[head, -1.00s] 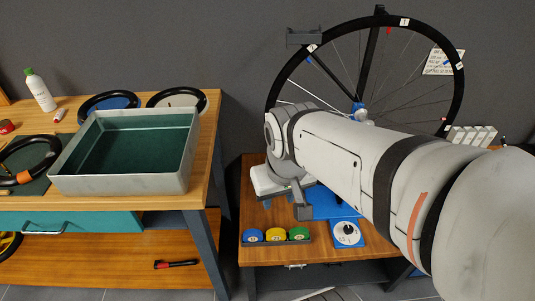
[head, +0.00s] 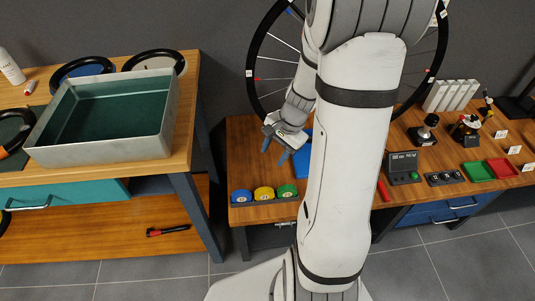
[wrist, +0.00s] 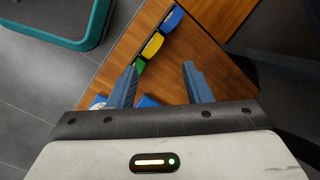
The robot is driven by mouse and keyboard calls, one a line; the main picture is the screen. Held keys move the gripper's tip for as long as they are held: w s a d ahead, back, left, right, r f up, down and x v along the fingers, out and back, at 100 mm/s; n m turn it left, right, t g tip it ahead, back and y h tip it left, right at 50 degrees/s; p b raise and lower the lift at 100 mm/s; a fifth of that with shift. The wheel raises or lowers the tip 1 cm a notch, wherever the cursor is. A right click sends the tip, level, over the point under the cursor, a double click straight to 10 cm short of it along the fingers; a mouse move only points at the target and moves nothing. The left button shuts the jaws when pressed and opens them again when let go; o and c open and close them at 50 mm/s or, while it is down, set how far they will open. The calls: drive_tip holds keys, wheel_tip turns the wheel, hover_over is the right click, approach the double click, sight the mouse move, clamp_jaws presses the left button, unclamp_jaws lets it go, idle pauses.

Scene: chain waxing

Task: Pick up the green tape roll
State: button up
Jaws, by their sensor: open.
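The green tape roll (head: 287,191) stands at the right end of a row of three rolls near the front left of the wooden workbench, with the yellow roll (head: 264,194) and blue roll (head: 241,197) to its left. My gripper (head: 275,153) is open and empty, above the bench and behind the row in the head view. In the wrist view the green roll (wrist: 140,64) shows just beside the left fingertip, which seems to cover part of it. The gap between the fingers (wrist: 160,68) shows bare wood.
A grey tray (head: 100,150) with a green inside stands on the left bench (head: 190,110). A wheel (head: 252,75) stands behind my arm. Right of the arm are a dark device (head: 402,167), a green tray (head: 477,171) and a red tray (head: 503,168). A floor gap separates the benches.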

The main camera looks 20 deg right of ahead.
sight(286, 186)
drive_tip(key=d+f+m, duration=0.2)
drive_tip(key=f+m, duration=0.1)
drive_tip(key=f, duration=0.2)
drive_tip(key=d+f+m, duration=0.3)
drive_tip(key=f, duration=0.2)
drive_tip(key=d+f+m, duration=0.2)
drive_tip(key=f, duration=0.3)
drive_tip(key=shift+d+f+m+y+b, duration=0.15)
drive_tip(key=shift+d+m+y+b, duration=0.15)
drive_tip(key=shift+m+y, duration=0.1)
drive_tip(key=b+x, duration=0.1)
drive_tip(key=x, duration=0.7)
drive_tip(key=shift+w+d+f+b, duration=0.1)
drive_tip(key=shift+w+d+b, duration=0.05)
drive_tip(key=shift+b, duration=0.15)
clamp_jaws()
